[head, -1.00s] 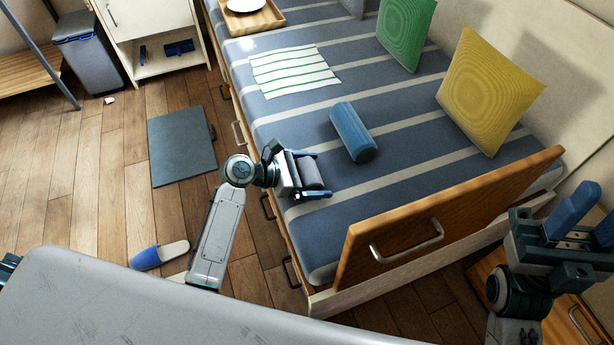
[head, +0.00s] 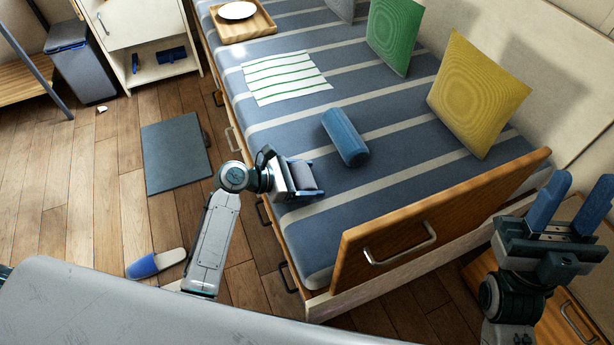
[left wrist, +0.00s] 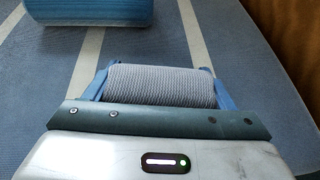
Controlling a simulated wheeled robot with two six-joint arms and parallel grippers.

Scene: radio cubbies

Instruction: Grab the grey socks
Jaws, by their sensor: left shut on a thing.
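The grey socks (left wrist: 161,84) are a ribbed grey roll held between the two blue fingers of my left gripper (left wrist: 160,88) in the left wrist view. In the head view the left gripper (head: 303,178) is shut on the grey socks (head: 302,175) over the near edge of the striped bed. I cannot tell whether the roll touches the mattress. My right gripper (head: 568,212) is at the right of the head view, with its two blue fingers apart and nothing between them.
The striped bed (head: 290,130) carries a blue bolster (head: 345,137), a striped cloth (head: 285,78), a wooden tray (head: 245,25), a green cushion (head: 395,35) and a yellow cushion (head: 477,93). A wooden end board (head: 430,225) stands at its near end. A blue slipper (head: 155,263) lies on the floor.

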